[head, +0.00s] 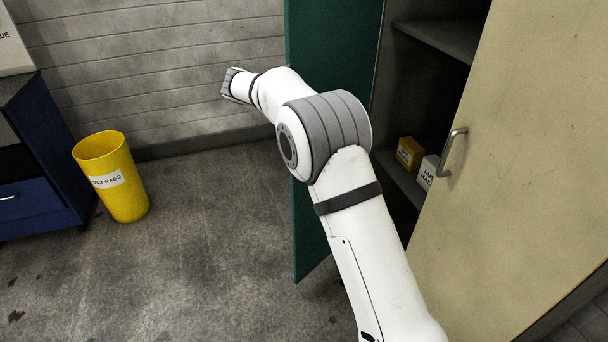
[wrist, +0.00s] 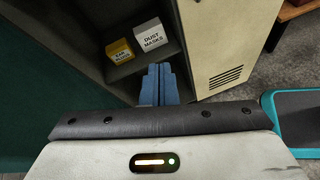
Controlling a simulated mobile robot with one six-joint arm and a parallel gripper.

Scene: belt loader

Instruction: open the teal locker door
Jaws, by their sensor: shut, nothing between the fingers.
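The teal locker door (head: 332,40) stands swung wide open in the head view, its edge-on panel reaching down near the floor behind my arm. It also fills the left side of the wrist view (wrist: 30,105). The locker's shelves (head: 435,35) show in the opening beside it. My gripper (wrist: 159,82) is shut and empty, its blue fingers pointing toward the open locker and apart from the door. In the head view my gripper cannot be made out. The teal door's handle is not visible in either view.
A cream door (head: 520,150) with a metal handle (head: 452,152) covers the locker's right side. A yellow box (head: 409,153) and a white dust masks box (wrist: 151,38) sit on a shelf. A yellow rag bin (head: 112,180) and blue cabinet (head: 40,150) stand left. Floor between is clear.

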